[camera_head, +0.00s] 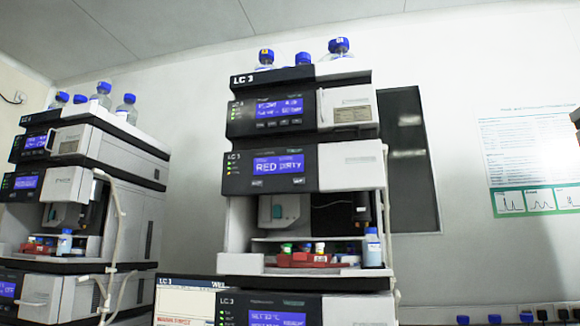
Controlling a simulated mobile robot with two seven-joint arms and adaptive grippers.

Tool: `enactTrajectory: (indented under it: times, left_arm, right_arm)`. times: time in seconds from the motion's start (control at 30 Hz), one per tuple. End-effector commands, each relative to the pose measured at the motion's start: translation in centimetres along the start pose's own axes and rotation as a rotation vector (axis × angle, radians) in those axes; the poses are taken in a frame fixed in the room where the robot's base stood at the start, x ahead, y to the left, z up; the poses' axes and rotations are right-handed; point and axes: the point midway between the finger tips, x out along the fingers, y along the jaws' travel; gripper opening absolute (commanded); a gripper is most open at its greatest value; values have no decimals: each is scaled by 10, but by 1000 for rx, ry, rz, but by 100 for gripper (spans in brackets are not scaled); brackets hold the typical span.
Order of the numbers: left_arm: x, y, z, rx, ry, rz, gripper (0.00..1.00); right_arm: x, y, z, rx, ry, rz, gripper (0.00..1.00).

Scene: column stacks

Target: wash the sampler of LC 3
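The LC 3 stack (270,80) stands in the middle of the head view. Its sampler (345,165) is the second module down, with a blue display (279,166) that seems to read "RED DIRTY". Below the display is an open bay with a red vial tray (300,261) holding vials with green, blue, white and yellow caps. A small bottle (373,250) with a blue cap and pale blue liquid stands at the bay's right front. A dark needle unit (362,207) hangs above. Neither of my grippers is in view.
Solvent bottles (339,48) with blue caps stand on top of LC 3. A similar stack, LC 4 (90,150), stands at left with its own bay. A screen labelled LC 3 (185,300) is at the bottom. Several blue caps (494,319) show at lower right. A poster (530,160) hangs on the wall.

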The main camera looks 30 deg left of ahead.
Motion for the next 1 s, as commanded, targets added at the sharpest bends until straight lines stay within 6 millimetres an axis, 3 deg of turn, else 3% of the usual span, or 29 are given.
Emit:
enactTrajectory:
  times: [0.17,1.0]
  left_arm:
    - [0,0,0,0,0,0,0]
    - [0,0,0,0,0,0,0]
  right_arm:
    - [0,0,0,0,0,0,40]
    - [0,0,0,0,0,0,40]
